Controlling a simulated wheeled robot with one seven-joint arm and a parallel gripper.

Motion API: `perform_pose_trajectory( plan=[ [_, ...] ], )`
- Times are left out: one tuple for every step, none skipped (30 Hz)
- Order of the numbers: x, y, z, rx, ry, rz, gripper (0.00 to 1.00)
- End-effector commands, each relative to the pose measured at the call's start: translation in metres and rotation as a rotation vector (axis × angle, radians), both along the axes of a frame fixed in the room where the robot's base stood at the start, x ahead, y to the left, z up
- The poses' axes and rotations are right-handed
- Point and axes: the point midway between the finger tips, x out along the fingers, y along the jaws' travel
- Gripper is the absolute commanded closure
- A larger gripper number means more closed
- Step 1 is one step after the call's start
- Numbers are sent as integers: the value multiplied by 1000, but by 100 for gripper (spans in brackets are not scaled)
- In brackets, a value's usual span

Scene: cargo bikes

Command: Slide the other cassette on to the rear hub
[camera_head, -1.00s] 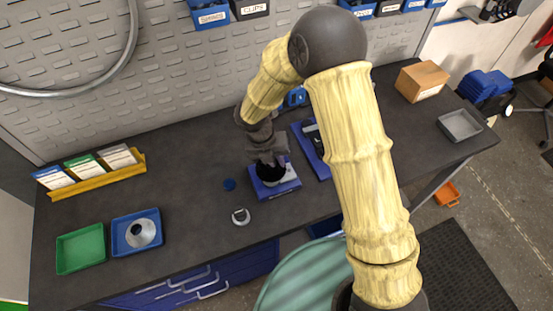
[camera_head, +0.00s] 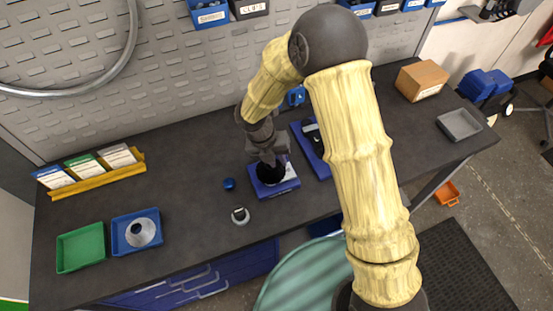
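A silver stepped cone, looking like a cassette (camera_head: 141,232), sits in the blue tray (camera_head: 118,248) at the left of the bench. A black round part (camera_head: 271,174) is at the blue stand (camera_head: 283,188) near the middle of the bench; it may be a cassette at the rear hub, but the hub itself is hidden. My gripper (camera_head: 266,158) points down right above this black part, touching or very close to it. Its fingers are dark and partly overlap the part, so I cannot tell whether they grip it.
An empty green tray (camera_head: 80,248) lies left of the blue tray. A small blue cap (camera_head: 229,184) and a silver ring-like part (camera_head: 240,216) lie left of the stand. A blue mat (camera_head: 311,146) with a dark tool is to its right. The left-middle bench is clear.

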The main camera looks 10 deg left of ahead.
Motion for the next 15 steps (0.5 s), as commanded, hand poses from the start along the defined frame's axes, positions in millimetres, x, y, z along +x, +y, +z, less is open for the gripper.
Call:
perform_pose_trajectory(
  plan=[
    [-10,0,-13,-2,27,6,61],
    [-10,0,-13,-2,27,6,62],
    [-10,0,-13,-2,27,6,62],
    [-10,1,-13,-2,27,6,62],
    [-10,1,-13,-2,27,6,63],
    [-10,1,-13,-2,27,6,62],
    [-10,1,-13,-2,27,6,62],
    [-10,0,-13,-3,28,6,62],
    [-10,0,-13,-3,28,6,62],
    [-10,1,-13,-3,28,6,62],
    [-10,1,-12,-3,28,6,62],
    [-10,1,-11,-2,27,7,62],
    [-10,1,-9,-1,27,7,62],
    [-10,1,-8,-1,27,7,61],
    [-10,2,-5,-1,27,6,60]
  ],
)
